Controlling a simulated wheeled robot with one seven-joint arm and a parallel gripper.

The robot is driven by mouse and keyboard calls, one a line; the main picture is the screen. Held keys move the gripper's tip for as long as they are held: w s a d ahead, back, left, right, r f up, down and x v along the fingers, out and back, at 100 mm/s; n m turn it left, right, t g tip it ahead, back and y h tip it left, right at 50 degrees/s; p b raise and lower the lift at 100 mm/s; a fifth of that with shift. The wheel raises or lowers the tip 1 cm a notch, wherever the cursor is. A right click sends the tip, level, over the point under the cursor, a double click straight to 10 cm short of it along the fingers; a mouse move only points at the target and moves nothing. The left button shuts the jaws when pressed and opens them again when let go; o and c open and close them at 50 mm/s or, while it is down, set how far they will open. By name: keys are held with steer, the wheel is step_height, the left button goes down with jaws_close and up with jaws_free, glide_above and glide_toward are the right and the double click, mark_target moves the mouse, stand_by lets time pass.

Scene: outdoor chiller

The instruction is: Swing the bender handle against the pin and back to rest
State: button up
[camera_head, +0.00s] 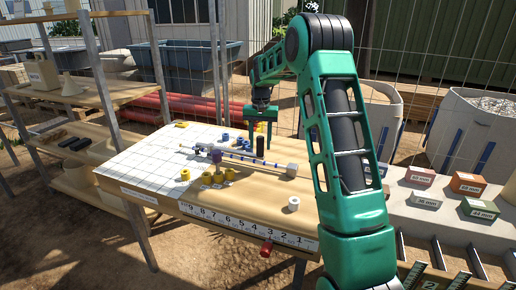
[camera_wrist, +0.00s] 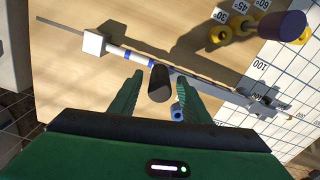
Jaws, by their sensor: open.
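The bender lies on the worktable, its long grey arm (camera_wrist: 205,80) crossing the wrist view. Its upright dark handle (camera_wrist: 159,83) shows between my fingertips; in the head view the handle (camera_head: 261,147) stands below my gripper (camera_head: 259,124). My gripper (camera_wrist: 161,92) is open, with a finger on each side of the handle. Contact cannot be told. A purple-topped pin (camera_head: 216,157) stands among yellow sockets (camera_head: 230,175); the wrist view shows the pin (camera_wrist: 282,26) at top right, by labels 30, 45 and 60. A thin rod with a white block (camera_wrist: 93,42) lies alongside the arm.
A white grid board (camera_head: 150,152) covers the table's left part. A white cylinder (camera_head: 293,204) stands near the front right, and a red knob (camera_head: 266,249) is on the front edge. Labelled blocks (camera_head: 467,184) stand on the right bench. Shelves (camera_head: 75,115) are at left.

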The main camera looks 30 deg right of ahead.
steer(key=shift+f, duration=0.95)
jaws_close()
stand_by(0.7)
